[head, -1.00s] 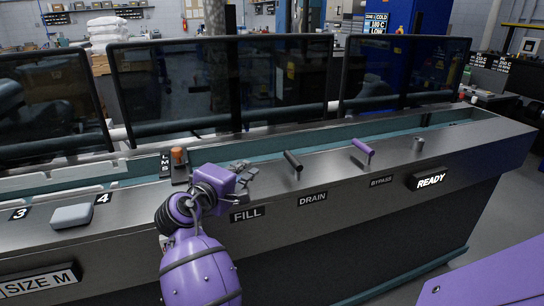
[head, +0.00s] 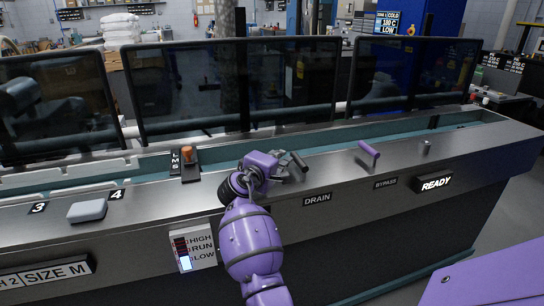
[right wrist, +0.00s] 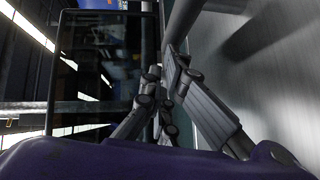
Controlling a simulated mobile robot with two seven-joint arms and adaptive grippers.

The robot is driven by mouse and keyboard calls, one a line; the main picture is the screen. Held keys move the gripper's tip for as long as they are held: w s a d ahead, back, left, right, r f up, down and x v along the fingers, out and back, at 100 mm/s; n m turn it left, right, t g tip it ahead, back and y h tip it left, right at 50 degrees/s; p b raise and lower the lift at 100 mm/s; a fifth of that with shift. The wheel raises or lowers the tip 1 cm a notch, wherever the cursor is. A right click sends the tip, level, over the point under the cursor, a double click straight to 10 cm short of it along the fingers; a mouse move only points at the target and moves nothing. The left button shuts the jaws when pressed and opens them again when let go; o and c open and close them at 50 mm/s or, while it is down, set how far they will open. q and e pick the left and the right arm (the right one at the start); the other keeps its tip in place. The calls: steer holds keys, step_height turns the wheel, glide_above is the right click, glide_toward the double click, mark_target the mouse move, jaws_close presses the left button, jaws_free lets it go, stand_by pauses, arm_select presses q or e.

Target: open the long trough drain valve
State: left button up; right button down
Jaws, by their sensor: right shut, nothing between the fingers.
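The long trough (head: 340,150) runs across the head view with a steel front ledge. The dark drain lever (head: 299,160) stands on the ledge above the DRAIN label (head: 317,198). My right gripper (head: 288,167) is at the lever's left side, shut and empty. I cannot tell whether it touches the lever. In the right wrist view, the shut fingers (right wrist: 165,78) point at a grey rod (right wrist: 186,20), which looks like the lever, close by. My left gripper is not in view.
A purple bypass lever (head: 369,153) stands to the right above the BYPASS label. An orange-topped selector (head: 187,155) is to the left. Dark guard panels (head: 235,85) rise behind the trough. A HIGH/RUN/LOW gauge (head: 184,254) and lit READY sign (head: 436,184) are on the front.

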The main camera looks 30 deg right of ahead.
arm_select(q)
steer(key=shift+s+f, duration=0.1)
arm_select(e)
steer(key=shift+f, duration=0.1)
steer(key=shift+w+d+f+b, duration=0.1)
steer(key=shift+w+d+b, duration=0.05)
steer(key=shift+b, duration=0.25)
steer(key=shift+d+m+g, duration=0.1)
steer(key=shift+m+g, duration=0.2)
steer(key=shift+g, duration=0.2)
arm_select(q)
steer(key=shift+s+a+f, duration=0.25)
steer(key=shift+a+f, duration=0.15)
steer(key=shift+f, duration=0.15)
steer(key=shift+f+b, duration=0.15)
steer(key=shift+b, duration=0.25)
arm_select(e)
steer(key=shift+w+d+m+h, duration=0.1)
steer(key=shift+d+m+h, duration=0.05)
steer(key=shift+m+h, duration=0.2)
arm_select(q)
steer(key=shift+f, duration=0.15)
arm_select(e)
steer(key=shift+g, duration=0.3)
